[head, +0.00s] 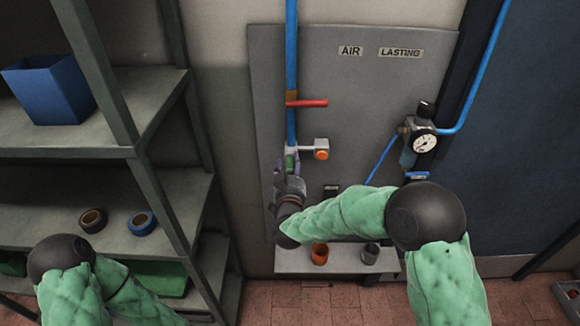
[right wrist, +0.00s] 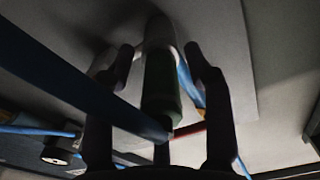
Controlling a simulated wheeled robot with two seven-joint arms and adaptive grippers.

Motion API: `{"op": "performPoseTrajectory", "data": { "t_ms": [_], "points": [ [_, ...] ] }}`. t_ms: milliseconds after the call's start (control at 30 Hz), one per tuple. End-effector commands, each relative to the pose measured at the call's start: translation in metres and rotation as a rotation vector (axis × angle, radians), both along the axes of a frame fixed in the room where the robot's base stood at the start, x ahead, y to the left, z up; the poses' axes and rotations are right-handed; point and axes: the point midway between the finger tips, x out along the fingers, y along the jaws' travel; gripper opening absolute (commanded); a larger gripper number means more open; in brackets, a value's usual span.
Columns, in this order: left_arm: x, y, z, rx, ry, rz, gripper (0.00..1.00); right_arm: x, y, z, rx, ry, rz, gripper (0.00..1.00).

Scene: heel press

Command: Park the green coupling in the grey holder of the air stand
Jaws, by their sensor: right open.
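The green coupling (head: 290,164) is upright at the lower end of the vertical blue pipe, under a pale fitting on the grey panel. My right gripper (head: 283,176) is just below and around it, partly covering it. In the right wrist view the coupling (right wrist: 161,88) stands between the two spread fingers (right wrist: 158,55), with a gap on each side; the gripper is open. The grey holder (head: 370,254) is a small cup on the shelf at the foot of the air stand (head: 345,95), right of an orange holder (head: 320,254). My left gripper is out of view.
A red lever (head: 306,103) and an orange button (head: 321,154) stick out near the pipe. A gauge (head: 424,141) with blue hoses is at the right. A blue hose (right wrist: 75,80) crosses the right wrist view. A metal rack (head: 150,152) fills the left.

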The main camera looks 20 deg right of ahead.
Motion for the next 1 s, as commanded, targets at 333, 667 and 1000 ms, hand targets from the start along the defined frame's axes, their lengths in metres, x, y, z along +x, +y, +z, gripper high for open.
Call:
{"op": "performPoseTrajectory", "data": {
  "t_ms": [333, 667, 1000],
  "points": [
    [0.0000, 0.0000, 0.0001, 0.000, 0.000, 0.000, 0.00, 0.0000, 0.0001, 0.0001, 0.000, 0.000, 0.000, 0.53],
    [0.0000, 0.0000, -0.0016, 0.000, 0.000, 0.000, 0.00, 0.0000, 0.0001, 0.0001, 0.000, 0.000, 0.000, 0.53],
    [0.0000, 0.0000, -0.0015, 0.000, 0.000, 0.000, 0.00, 0.0002, 0.0002, 0.0006, 0.000, -0.001, 0.000, 0.00]
  ]
}}
